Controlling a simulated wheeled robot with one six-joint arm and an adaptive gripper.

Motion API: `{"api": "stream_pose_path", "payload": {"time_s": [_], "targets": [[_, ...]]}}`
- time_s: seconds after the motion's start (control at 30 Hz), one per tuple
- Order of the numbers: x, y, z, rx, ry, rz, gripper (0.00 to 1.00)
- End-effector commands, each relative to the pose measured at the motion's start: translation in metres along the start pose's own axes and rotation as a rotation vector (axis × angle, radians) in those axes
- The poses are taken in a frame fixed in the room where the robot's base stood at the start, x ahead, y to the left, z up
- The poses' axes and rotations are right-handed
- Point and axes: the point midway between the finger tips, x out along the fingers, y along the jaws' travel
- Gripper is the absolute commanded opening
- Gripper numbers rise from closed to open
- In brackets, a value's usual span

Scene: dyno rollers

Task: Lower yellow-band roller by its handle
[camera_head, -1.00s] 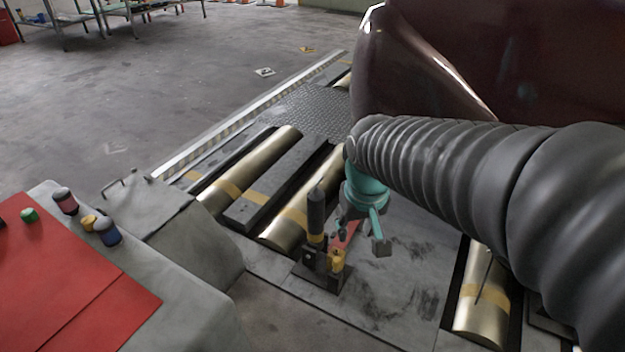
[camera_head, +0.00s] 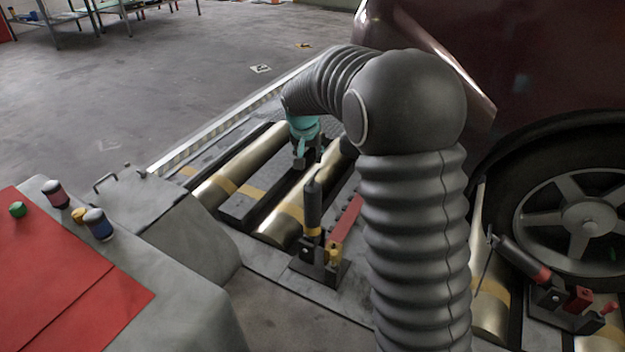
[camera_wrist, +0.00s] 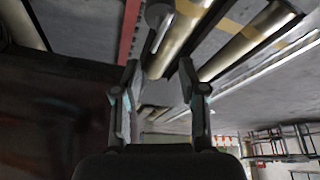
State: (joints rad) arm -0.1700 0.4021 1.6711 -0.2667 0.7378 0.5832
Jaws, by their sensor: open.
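The black handle (camera_head: 313,205) with a yellow band stands upright on its dark clamp base (camera_head: 322,268), with a yellow part and a red bar (camera_head: 347,217) beside it. Brass rollers with yellow stripes lie behind it; the nearer one (camera_head: 285,222) is partly hidden by the handle and my arm. My gripper (camera_head: 305,160) is above the rollers, beyond the handle and apart from it. In the wrist view my gripper (camera_wrist: 158,68) is open with nothing between its fingers. A grey round-ended piece (camera_wrist: 158,14) shows above the fingertips; I cannot tell if it is the handle.
At right a second black handle (camera_head: 522,257) with a red band leans beside the car wheel (camera_head: 583,220). The dark red car body (camera_head: 540,60) fills the upper right. A grey console with a red panel (camera_head: 60,270) and buttons stands at left. Open floor lies at upper left.

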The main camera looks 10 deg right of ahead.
Motion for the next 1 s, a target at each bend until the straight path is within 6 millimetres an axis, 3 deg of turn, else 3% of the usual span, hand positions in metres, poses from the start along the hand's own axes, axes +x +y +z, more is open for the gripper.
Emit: {"api": "stream_pose_path", "payload": {"time_s": [0.33,0.8,1.0], "targets": [[0.019,0.001,0.001,0.071,0.002,0.0,0.42],[0.104,0.001,0.002,0.069,0.0,0.0,0.42],[0.129,0.001,0.001,0.068,0.002,0.0,0.42]]}}
